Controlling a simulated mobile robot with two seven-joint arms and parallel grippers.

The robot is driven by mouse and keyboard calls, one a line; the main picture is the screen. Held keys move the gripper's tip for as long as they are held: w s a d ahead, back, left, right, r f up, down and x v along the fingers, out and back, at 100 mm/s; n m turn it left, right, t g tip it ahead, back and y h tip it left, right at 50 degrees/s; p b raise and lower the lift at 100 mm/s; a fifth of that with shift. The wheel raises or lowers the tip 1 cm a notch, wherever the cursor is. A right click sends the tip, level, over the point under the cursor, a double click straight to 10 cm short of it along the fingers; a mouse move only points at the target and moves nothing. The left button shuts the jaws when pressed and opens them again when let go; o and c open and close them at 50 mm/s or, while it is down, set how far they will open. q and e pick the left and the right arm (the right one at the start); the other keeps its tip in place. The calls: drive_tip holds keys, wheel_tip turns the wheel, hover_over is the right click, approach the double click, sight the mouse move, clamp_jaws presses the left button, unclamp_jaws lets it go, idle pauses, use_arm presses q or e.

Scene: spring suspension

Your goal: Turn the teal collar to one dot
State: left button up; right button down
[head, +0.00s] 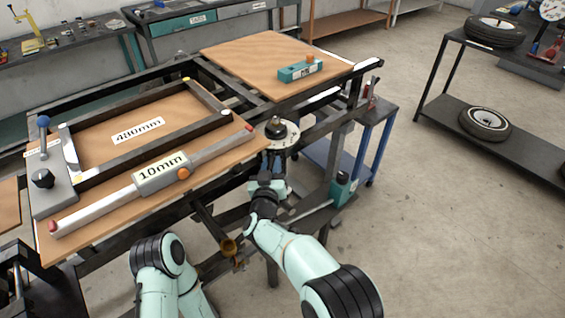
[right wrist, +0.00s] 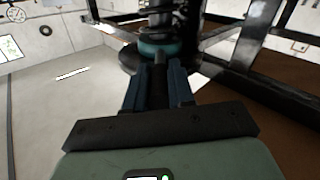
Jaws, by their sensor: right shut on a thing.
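The teal collar (right wrist: 160,48) sits low around the dark spring strut (right wrist: 160,16) in the right wrist view. My right gripper (right wrist: 160,68) reaches it from the near side, with its blue-grey fingers close together and shut on it. The collar's dots cannot be made out. In the head view my right gripper (head: 270,184) is below the round plate (head: 282,143) at the strut's top, beside the frame's near edge. The collar is hidden or too small to tell there. My left arm shows at the bottom of the head view, but its gripper does not.
Dark frame bars (right wrist: 245,40) run close to the right of the strut. A board with a 10mm gauge (head: 160,173) and a 480mm frame (head: 138,131) lies left. A teal block (head: 300,70) rests on the rear board. Open floor lies to the right.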

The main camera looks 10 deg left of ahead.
idle(0.4)
drive_tip(key=c, duration=1)
unclamp_jaws()
drive_tip(key=shift+o, duration=0.2)
drive_tip(key=s+d+b, duration=0.1)
drive_tip(key=s+b, duration=0.1)
drive_tip(key=s, duration=1.1)
drive_tip(key=shift+s, duration=0.2)
